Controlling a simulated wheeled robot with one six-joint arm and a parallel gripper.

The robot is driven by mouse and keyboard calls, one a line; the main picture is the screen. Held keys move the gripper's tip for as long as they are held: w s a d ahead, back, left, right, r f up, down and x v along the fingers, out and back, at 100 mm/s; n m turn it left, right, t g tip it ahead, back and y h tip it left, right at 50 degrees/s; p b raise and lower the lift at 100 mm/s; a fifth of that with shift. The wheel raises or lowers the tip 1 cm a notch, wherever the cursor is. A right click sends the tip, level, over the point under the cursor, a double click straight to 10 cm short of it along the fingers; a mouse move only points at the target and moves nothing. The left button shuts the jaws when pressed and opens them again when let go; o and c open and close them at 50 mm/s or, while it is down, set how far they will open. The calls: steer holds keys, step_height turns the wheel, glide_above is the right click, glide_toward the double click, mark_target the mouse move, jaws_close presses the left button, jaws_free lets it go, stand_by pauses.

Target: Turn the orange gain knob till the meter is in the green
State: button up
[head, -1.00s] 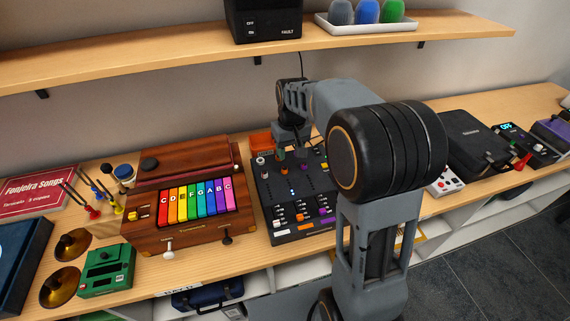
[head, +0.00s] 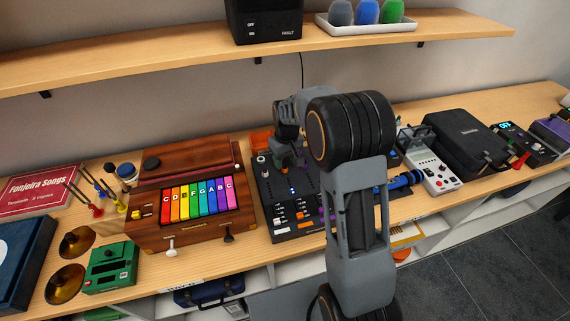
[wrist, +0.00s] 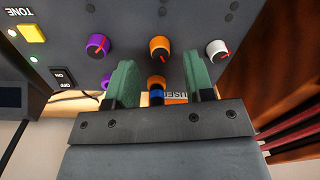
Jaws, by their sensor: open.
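The dark mixer panel (head: 262,200) stands right of the wooden keyboard box, partly hidden by my arm. In the wrist view, an orange knob with a red pointer (wrist: 159,47) sits on the panel just beyond my fingertips. A second orange knob (wrist: 156,81) and a blue one (wrist: 156,98) show lower, between the fingers in the picture. My gripper (wrist: 160,72) is open with green fingers apart; it holds nothing. It also shows over the mixer in the head view (head: 284,160). Small blue lights show on the mixer, but I cannot read a meter.
Purple (wrist: 98,46) and white (wrist: 217,50) knobs flank the first orange knob. A yellow button (wrist: 32,32) is at the wrist view's left. The keyboard box (head: 190,215) stands close left of the mixer; a white-grey device (head: 432,170) stands to the right.

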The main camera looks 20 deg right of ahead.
mark_target(285, 169)
steer(key=shift+f, duration=1.45)
jaws_close()
